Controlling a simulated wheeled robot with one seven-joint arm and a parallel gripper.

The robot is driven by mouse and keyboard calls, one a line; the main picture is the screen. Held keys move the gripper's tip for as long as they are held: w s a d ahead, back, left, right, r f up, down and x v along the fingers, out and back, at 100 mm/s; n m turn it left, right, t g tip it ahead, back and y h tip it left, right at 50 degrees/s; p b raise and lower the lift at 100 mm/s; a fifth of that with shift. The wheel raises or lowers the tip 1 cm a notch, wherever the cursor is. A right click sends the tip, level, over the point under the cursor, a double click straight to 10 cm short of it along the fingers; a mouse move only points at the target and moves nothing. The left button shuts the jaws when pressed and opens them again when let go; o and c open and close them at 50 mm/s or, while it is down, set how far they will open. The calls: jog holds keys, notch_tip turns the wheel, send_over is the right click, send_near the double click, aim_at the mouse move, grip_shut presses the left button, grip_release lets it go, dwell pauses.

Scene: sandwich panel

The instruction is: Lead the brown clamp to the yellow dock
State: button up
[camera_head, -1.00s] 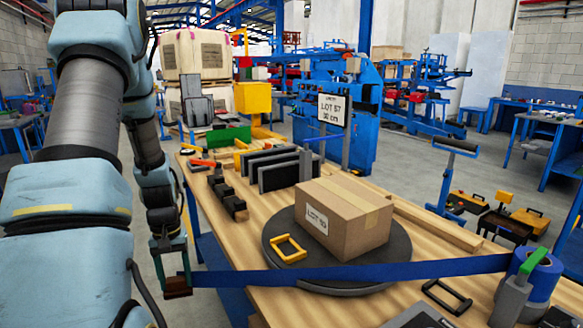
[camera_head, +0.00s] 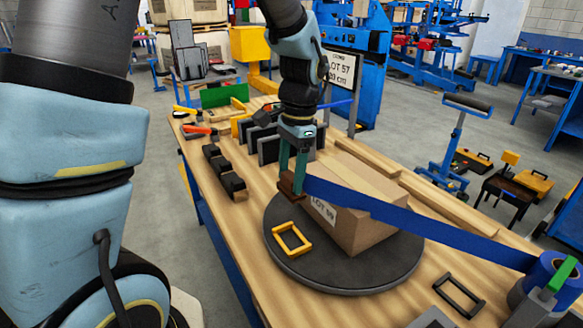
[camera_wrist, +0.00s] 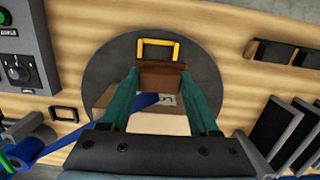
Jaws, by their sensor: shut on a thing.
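My gripper (camera_head: 292,178) is shut on the brown clamp (camera_head: 291,188), in front of the carton's left end and above the turntable. In the wrist view the clamp (camera_wrist: 161,76) sits between the green fingers (camera_wrist: 160,88). A blue strap (camera_head: 400,218) runs from the clamp across the carton's front to a blue roll (camera_head: 552,272) at the right. The yellow dock (camera_head: 292,240), an open square frame, lies on the turntable just in front of the clamp. It also shows in the wrist view (camera_wrist: 178,45), just beyond the clamp, apparently apart from it and empty.
The carton (camera_head: 365,235) labelled LOT 59 stands on the round dark turntable (camera_head: 350,280). A black frame (camera_head: 459,296) lies at the right front. Black blocks (camera_head: 224,172) line the left, and dark upright panels (camera_head: 268,148) stand behind. Bare wood lies left of the turntable.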

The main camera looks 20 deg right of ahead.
jog(key=shift+s+d+f, duration=0.1)
jog(key=shift+s+f, duration=0.05)
jog(key=shift+s, duration=0.05)
notch_tip(320, 180, down, 12)
jog(key=b, duration=1)
jog(key=shift+b, duration=0.35)
jog(key=shift+f+b, duration=0.4)
jog(key=shift+f, duration=0.7)
jog(key=o, duration=1.5)
jog(key=shift+r, duration=0.15)
jog(key=r, duration=0.7)
jog(key=d+r+b, duration=0.1)
jog(key=r, duration=0.2)
jog(key=shift+w+r, duration=0.1)
jog(key=shift+r, duration=0.15)
